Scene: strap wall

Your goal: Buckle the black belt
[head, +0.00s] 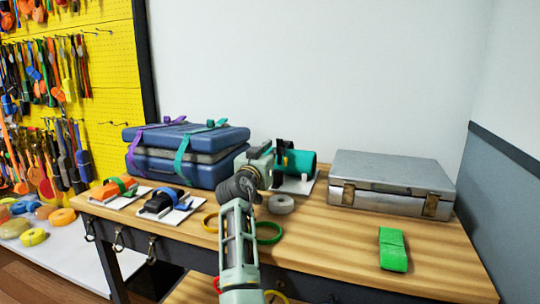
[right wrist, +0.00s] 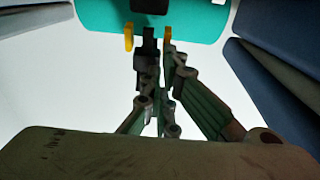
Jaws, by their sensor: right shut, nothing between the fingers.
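A teal roll (head: 302,161) lies on a white board at the back of the bench; it also fills the top of the right wrist view (right wrist: 195,18). The black belt (head: 279,147) shows as a dark band at the roll's left end, mostly hidden by my gripper. In the right wrist view the belt (right wrist: 150,6) crosses the roll, with a dark piece hanging between two small yellow parts. I cannot tell whether its buckle is joined. My right gripper (right wrist: 160,62) is shut and empty, its tips close to the belt; contact is unclear. My left gripper is out of view.
Blue strapped cases (head: 185,165) stand left of the roll and a silver case (head: 390,184) right. A grey tape roll (head: 281,204), a green ring (head: 269,233) and a green folded strap (head: 393,250) lie in front. The bench's right front is mostly clear.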

